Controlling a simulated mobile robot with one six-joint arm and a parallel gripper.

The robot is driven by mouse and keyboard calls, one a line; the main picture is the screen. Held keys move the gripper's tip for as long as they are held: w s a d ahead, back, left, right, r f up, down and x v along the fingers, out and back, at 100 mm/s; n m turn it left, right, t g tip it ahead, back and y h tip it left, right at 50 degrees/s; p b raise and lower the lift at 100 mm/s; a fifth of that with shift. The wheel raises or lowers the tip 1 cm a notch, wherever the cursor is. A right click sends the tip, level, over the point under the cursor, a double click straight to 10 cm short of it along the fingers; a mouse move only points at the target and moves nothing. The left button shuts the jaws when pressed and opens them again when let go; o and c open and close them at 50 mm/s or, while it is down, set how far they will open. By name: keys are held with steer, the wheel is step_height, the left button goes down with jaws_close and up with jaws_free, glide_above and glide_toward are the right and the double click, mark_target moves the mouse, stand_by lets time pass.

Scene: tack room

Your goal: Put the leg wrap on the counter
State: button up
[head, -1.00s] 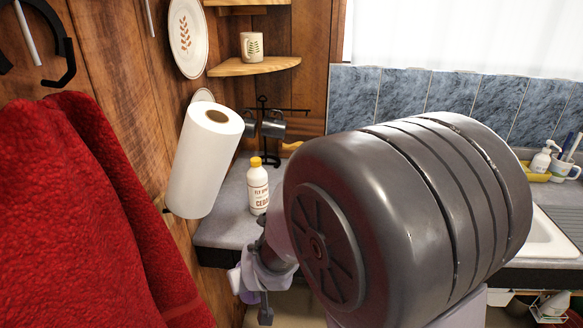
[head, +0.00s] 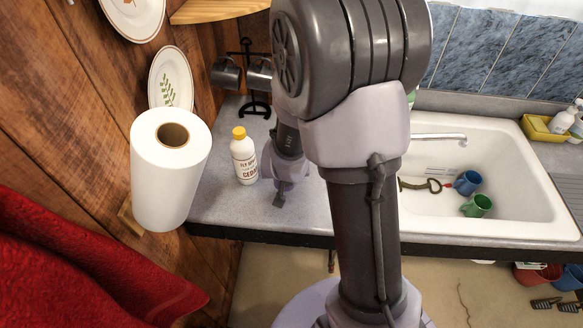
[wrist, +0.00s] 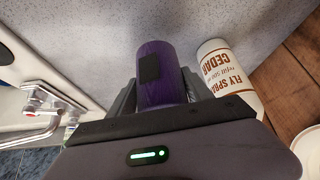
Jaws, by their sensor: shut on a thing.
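The leg wrap (wrist: 160,80) is a purple roll with a dark square patch. In the wrist view it sits between the two fingers of my gripper (wrist: 160,92), which is shut on it. In the head view my gripper (head: 280,197) is over the grey counter (head: 218,212), right of the white bottle, near the front edge. The wrap is not clearly visible there. The counter also fills the background of the wrist view (wrist: 95,30). I cannot tell whether the wrap touches the counter.
A fly spray bottle (head: 243,160) with a yellow cap stands close beside my gripper. A paper towel roll (head: 168,175) is at the left wall, and a mug rack (head: 247,90) stands behind. The sink (head: 520,205), holding cups, lies to the right. Bare counter lies around the bottle.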

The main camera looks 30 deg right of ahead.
steer(key=d, duration=0.1)
steer(key=w+d, duration=0.2)
steer(key=shift+d+f+b, duration=0.2)
steer(key=shift+d+b, duration=0.05)
steer(key=shift+b, duration=0.05)
steer(key=f+b, duration=0.3)
steer(key=f, duration=0.1)
steer(key=shift+w+d, duration=0.1)
steer(key=shift+d, duration=0.15)
steer(key=shift+r, duration=0.3)
steer(key=shift+f, duration=0.2)
steer(key=o, duration=1.4)
steer(key=shift+o, duration=0.2)
